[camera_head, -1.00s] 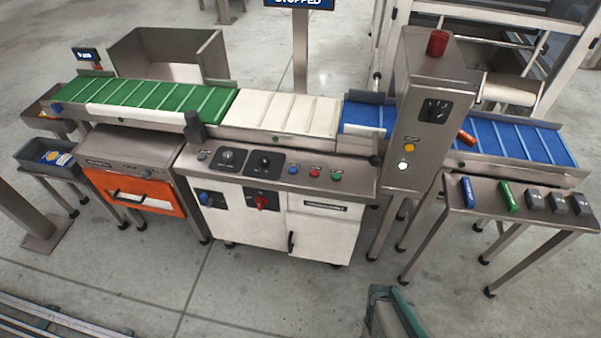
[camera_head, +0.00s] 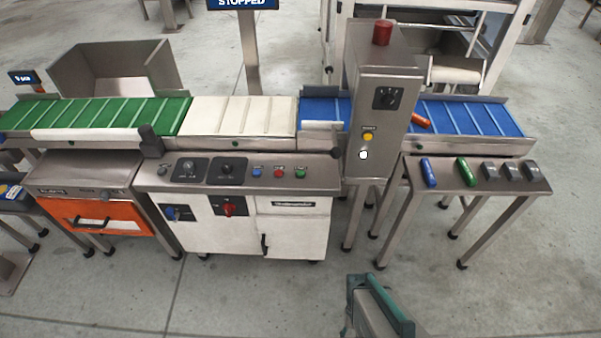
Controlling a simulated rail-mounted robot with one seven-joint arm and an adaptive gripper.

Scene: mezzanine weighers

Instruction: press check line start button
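A grey control panel (camera_head: 150,180) runs along the front of the white cabinet. On it are a blue button (camera_head: 257,171), a red button (camera_head: 279,172) and a green button (camera_head: 300,172) side by side. Their labels are too small to read. The grey tower (camera_head: 384,75) over the blue belt carries a dark dial, a yellow button (camera_head: 367,136) and a white button (camera_head: 363,154). I cannot make out my gripper; only a grey and teal part shows at the bottom edge.
Green (camera_head: 120,112), white (camera_head: 240,117) and blue (camera_head: 465,118) belts run behind the panel. An orange-fronted unit (camera_head: 95,215) stands left. A side table (camera_head: 400,200) at right holds blue and green cylinders and several dark blocks. Open floor lies in front.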

